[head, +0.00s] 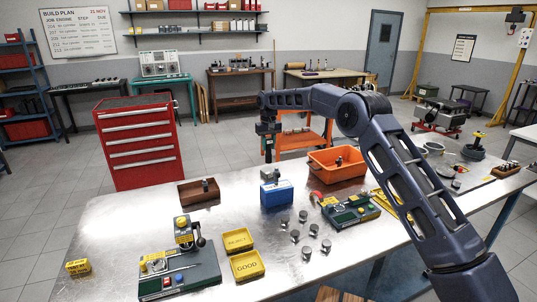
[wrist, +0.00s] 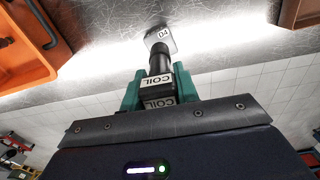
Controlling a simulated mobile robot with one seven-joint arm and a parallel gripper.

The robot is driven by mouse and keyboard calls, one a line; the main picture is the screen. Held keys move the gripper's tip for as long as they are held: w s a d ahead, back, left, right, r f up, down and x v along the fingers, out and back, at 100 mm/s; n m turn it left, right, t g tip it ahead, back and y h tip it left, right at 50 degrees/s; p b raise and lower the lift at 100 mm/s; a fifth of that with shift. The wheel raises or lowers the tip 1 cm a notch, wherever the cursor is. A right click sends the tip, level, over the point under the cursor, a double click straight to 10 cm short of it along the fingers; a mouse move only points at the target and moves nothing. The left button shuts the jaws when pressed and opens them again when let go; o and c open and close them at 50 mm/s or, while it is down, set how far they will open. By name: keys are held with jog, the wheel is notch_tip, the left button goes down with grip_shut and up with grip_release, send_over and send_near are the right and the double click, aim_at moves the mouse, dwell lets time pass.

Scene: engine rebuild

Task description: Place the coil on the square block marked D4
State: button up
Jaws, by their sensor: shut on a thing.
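The coil (wrist: 159,79) is a black cylinder with a block-shaped top bearing white COIL labels. My gripper (wrist: 156,92) is shut on it with green fingers on either side in the wrist view. In the head view my gripper (head: 268,150) hangs above the table behind the blue box. The grey square block marked D4 (wrist: 162,34) lies just past the coil's black end in the wrist view, and the coil overlaps part of it. In the head view the grey block (head: 270,174) shows behind the blue box. I cannot tell whether coil and block touch.
The blue box (head: 277,193) stands just in front of the block. A brown tray (head: 186,198) is to the left and an orange bin (head: 320,172) to the right, both holding something dark. Several small grey pieces (head: 295,236) stand nearer, beside the GOOD tray (head: 247,266).

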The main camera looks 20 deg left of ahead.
aim_at(268, 153)
jog(key=shift+f, duration=2.2)
jog(key=shift+f, duration=0.15)
jog(key=o, duration=1)
notch_tip(268, 153, up, 12)
jog(key=shift+r, duration=0.15)
